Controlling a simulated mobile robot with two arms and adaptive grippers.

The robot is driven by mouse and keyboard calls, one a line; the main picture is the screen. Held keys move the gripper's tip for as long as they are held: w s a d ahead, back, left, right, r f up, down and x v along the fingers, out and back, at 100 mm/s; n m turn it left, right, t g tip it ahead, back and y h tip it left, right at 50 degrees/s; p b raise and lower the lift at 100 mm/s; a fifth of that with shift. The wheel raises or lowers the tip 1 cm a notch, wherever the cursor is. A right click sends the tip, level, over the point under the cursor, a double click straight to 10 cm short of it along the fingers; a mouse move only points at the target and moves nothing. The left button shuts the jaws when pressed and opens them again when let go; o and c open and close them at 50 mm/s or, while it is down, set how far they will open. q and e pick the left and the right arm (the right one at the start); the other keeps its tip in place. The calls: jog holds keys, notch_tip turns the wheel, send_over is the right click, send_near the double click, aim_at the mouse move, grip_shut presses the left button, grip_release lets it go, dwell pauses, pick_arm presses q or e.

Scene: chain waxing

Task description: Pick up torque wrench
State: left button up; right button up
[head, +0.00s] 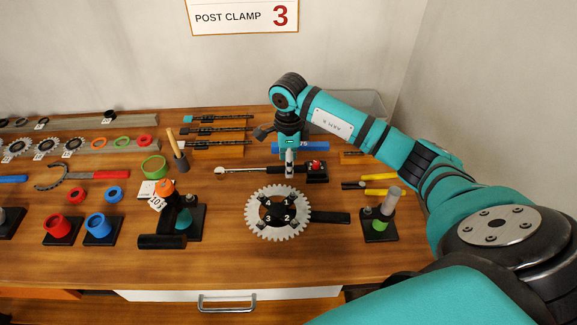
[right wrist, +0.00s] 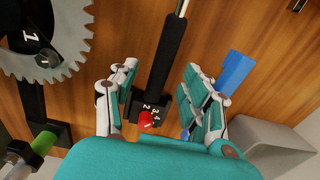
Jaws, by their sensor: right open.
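The torque wrench (head: 250,170) lies on the wooden bench, with its silver shaft pointing left. A black block with a red knob (head: 316,165) is at its right end. In the right wrist view its black handle (right wrist: 168,62) runs between the two fingers of my right gripper (right wrist: 158,82). The red knob (right wrist: 147,119) and a small numbered dial are nearer the palm. My right gripper (head: 289,163) is open above the handle, with a finger on each side. In the head view it hides part of the handle. My left gripper is not in view.
A toothed chainring (head: 257,230) with numbered bolts stands just in front of the wrench. A blue object (right wrist: 236,72) lies right of the fingers. Yellow-handled pliers (head: 381,178) and a stand with a grey cylinder (head: 391,200) are at right. A grey bin (head: 370,102) is behind.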

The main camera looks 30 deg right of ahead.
jog(key=shift+f, duration=1.4)
grip_shut()
jog(key=shift+w+r, duration=0.1)
